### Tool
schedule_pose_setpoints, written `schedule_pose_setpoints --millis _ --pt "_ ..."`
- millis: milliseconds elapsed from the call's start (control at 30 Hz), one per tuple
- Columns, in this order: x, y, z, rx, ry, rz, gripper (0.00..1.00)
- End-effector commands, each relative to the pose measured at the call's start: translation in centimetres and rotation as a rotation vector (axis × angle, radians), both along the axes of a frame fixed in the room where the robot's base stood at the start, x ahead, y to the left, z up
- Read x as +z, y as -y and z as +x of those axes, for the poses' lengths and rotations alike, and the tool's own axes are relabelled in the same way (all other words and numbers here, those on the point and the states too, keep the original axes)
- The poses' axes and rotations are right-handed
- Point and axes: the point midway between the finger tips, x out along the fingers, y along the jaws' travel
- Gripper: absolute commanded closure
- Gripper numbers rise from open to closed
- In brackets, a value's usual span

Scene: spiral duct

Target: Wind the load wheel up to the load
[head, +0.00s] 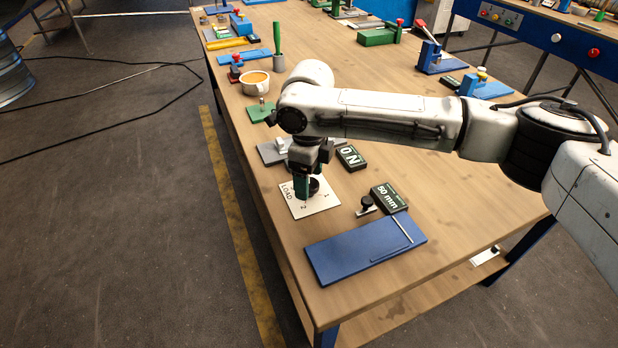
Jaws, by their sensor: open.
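A white square plate marked LOAD, 1 and 2 (325,206) lies near the left edge of the wooden table. A dark round wheel (314,186) shows in part above the plate. My gripper (306,187) points down at the wheel from above, with its fingers at or beside it. The gripper is open. The gripper hides much of the wheel, so I cannot tell whether the fingers touch it or which mark it points to.
A block marked "50 mm" (388,197), a block marked "0 N" (351,157) and a blue plate (340,253) with a thin rod lie to the right and in front. A cup (256,83) and several fixtures stand further back.

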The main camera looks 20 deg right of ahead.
Motion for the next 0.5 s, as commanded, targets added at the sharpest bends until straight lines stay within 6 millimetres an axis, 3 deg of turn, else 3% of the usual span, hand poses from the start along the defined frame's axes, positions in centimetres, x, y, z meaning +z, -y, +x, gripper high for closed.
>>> schedule_pose_setpoints --millis 433,500 --pt "-1.05 -0.02 0.01 0.001 0.001 0.0 0.24" --pt "-1.04 -0.02 0.01 0.001 0.001 0.0 0.31"
